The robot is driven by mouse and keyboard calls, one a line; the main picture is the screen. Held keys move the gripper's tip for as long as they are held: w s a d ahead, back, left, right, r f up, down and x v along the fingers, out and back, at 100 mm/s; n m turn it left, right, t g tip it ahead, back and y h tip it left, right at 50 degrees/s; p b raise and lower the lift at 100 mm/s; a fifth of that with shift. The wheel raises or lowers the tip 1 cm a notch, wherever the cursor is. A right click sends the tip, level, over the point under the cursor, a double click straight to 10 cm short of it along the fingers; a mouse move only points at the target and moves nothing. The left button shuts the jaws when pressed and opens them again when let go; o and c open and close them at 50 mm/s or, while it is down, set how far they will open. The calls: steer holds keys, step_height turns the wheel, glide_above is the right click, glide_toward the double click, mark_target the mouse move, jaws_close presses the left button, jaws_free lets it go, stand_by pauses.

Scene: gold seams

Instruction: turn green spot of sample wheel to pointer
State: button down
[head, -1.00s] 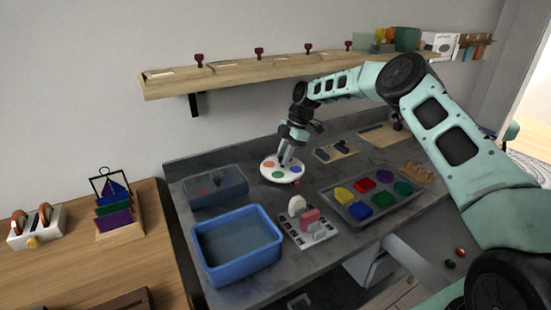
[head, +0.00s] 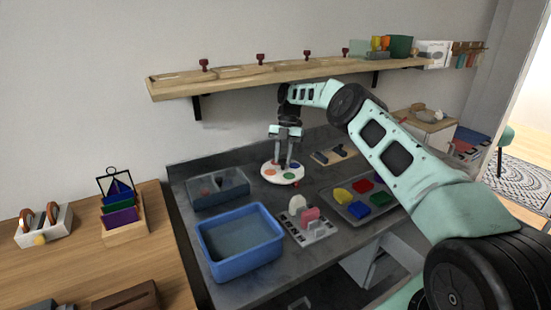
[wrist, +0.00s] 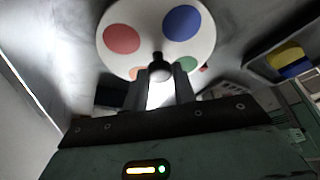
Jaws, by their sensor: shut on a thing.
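The sample wheel (head: 272,178) is a white disc with coloured spots, lying flat on the grey bench. The wrist view shows its red spot (wrist: 122,39), blue spot (wrist: 182,23) and green spot (wrist: 186,66), with an orange spot (wrist: 138,73) partly behind a finger. My gripper (wrist: 160,80) is shut on the wheel's dark central knob (wrist: 157,60); it also shows from above in the head view (head: 283,164). A small red mark, which looks like the pointer (wrist: 204,69), sits just outside the rim beside the green spot.
A blue tub (head: 240,262), a clear lidded box (head: 217,188) and a rack with pink and white pieces (head: 308,224) stand near the wheel. A tray of coloured blocks (head: 347,208) is to the right. A wooden shelf (head: 280,75) runs along the wall above.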

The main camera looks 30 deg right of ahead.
steer(key=shift+n, duration=0.3)
stand_by(0.4)
steer(key=c, duration=1.1)
jaws_free()
steer(key=shift+c, duration=0.2)
